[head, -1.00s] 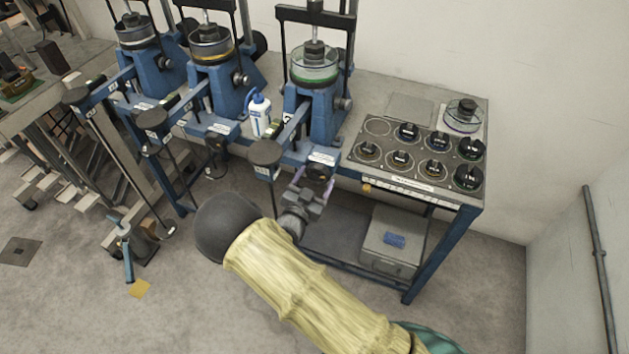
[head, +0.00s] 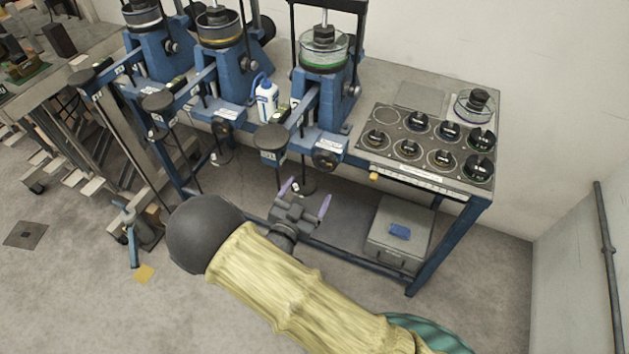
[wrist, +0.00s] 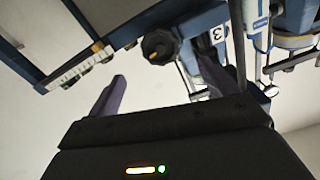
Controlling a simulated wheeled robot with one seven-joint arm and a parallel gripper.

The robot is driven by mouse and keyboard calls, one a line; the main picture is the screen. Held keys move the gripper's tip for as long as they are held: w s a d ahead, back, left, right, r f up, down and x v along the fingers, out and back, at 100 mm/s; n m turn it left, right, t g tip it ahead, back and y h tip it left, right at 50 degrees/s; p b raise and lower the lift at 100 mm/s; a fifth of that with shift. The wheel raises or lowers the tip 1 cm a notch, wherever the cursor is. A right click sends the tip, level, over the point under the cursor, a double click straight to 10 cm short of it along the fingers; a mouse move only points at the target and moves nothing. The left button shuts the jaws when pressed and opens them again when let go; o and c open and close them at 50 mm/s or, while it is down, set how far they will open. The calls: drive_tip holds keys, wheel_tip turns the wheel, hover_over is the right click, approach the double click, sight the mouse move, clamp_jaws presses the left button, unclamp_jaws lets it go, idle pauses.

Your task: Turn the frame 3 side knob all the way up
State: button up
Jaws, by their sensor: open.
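Frame 3 (head: 320,100) is the rightmost blue press frame, with a green-ringed glass dish at its top. Its black round side knob (head: 327,155) sits on the front edge, right of the hanging lever's round pad. The knob also shows in the wrist view (wrist: 160,46), beside the label "3" (wrist: 217,33). My gripper (head: 306,195) is open and empty, with purple fingers spread. It is below and in front of the knob, apart from it. In the wrist view the knob lies beyond and between the fingertips.
A round lever pad (head: 272,138) hangs left of the knob. A panel of black knobs (head: 424,140) lies on the bench to the right. A white-and-blue bottle (head: 267,100) stands left of frame 3. A grey case (head: 398,235) sits on the lower shelf.

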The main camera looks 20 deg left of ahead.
drive_tip(key=s+b, duration=0.1)
drive_tip(key=s, duration=0.6)
drive_tip(key=shift+s+a, duration=0.3)
drive_tip(key=shift+s, duration=0.1)
drive_tip(key=w+d+r+g, duration=0.1)
drive_tip(key=w+d+g, duration=0.45)
drive_tip(key=w, duration=0.45)
drive_tip(key=w+d+r+g+y, duration=0.2)
drive_tip(key=w+d+r+g, duration=0.15)
drive_tip(key=d, duration=0.45)
drive_tip(key=s+d+r+n+g, duration=0.1)
drive_tip(key=s+d+r+g, duration=0.2)
drive_tip(key=s+d, duration=0.4)
drive_tip(key=s+d+r+n+g, duration=0.2)
drive_tip(key=s+d, duration=0.5)
drive_tip(key=d, duration=0.7)
wheel_tip(320, 180, up, 2)
drive_tip(key=shift+d+r+n+g+h, duration=0.1)
drive_tip(key=shift+d+n+g+h, duration=0.25)
drive_tip(key=shift+g, duration=0.35)
drive_tip(key=shift+w, duration=0.1)
drive_tip(key=shift+c, duration=0.3)
